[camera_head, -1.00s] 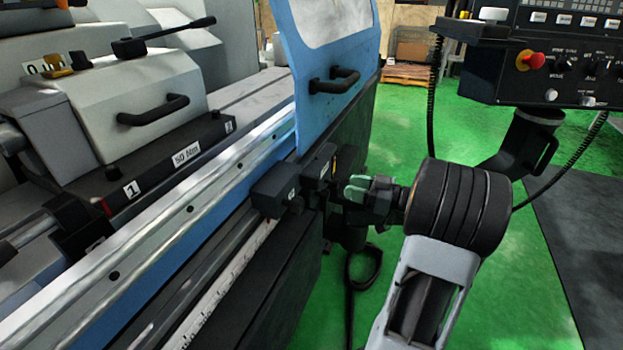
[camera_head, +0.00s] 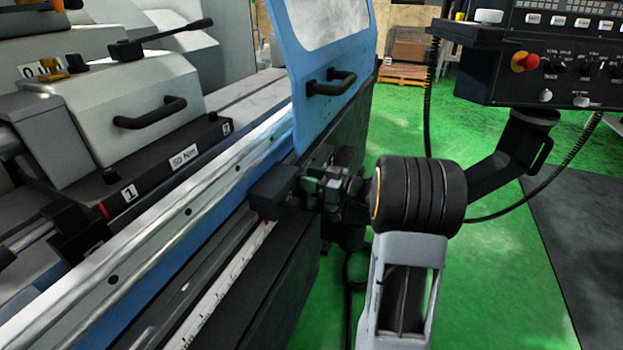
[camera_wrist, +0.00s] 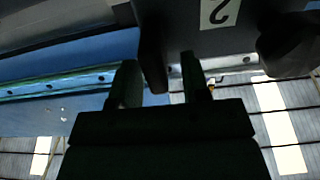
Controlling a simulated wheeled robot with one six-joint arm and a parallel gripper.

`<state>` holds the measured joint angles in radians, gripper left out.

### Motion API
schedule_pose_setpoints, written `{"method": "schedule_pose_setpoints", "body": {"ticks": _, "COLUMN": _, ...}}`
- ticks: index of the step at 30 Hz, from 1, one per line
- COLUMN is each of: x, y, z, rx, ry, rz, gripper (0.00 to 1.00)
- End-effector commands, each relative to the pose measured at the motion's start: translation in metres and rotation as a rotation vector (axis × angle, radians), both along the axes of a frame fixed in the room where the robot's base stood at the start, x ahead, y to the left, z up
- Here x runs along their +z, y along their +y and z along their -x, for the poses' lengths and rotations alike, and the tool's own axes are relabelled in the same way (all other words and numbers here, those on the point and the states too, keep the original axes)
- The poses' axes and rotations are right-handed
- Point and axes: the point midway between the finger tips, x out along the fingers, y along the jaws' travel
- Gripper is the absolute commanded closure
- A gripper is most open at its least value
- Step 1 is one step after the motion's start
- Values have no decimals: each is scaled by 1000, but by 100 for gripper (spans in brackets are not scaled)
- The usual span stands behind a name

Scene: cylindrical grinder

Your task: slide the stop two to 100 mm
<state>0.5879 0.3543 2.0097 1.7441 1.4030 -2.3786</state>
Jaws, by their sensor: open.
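Stop two, a dark block with a white "2" label, shows at the top of the wrist view (camera_wrist: 235,25). A narrow dark lug (camera_wrist: 152,50) hangs down beside the label, between my fingers in the picture. My gripper (camera_head: 318,187) is at the stops on the machine's front rail; it is open, with a finger on each side of the lug (camera_wrist: 158,72). I cannot tell whether either finger touches it. In the head view a dark stop block (camera_head: 273,190) sits just left of my gripper; its label cannot be read. A white scale (camera_head: 220,287) runs along the rail below.
A blue door (camera_head: 325,60) with a black handle (camera_head: 331,83) stands just above the gripper. A control panel (camera_head: 550,55) with a red button hangs at upper right. A round dark knob (camera_wrist: 288,45) is right of the label.

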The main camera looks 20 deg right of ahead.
Motion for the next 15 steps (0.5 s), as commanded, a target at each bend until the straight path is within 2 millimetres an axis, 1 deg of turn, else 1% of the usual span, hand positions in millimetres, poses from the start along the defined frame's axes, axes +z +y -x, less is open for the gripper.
{"method": "schedule_pose_setpoints", "body": {"ticks": 4, "x": 0, "y": 0, "z": 0, "rx": 0, "ry": 0, "rz": 0, "gripper": 57}}
{"method": "schedule_pose_setpoints", "body": {"ticks": 5, "x": 0, "y": 0, "z": 0, "rx": 0, "ry": 0, "rz": 0, "gripper": 59}}
{"method": "schedule_pose_setpoints", "body": {"ticks": 15, "x": 0, "y": 0, "z": 0, "rx": 0, "ry": 0, "rz": 0, "gripper": 92}}
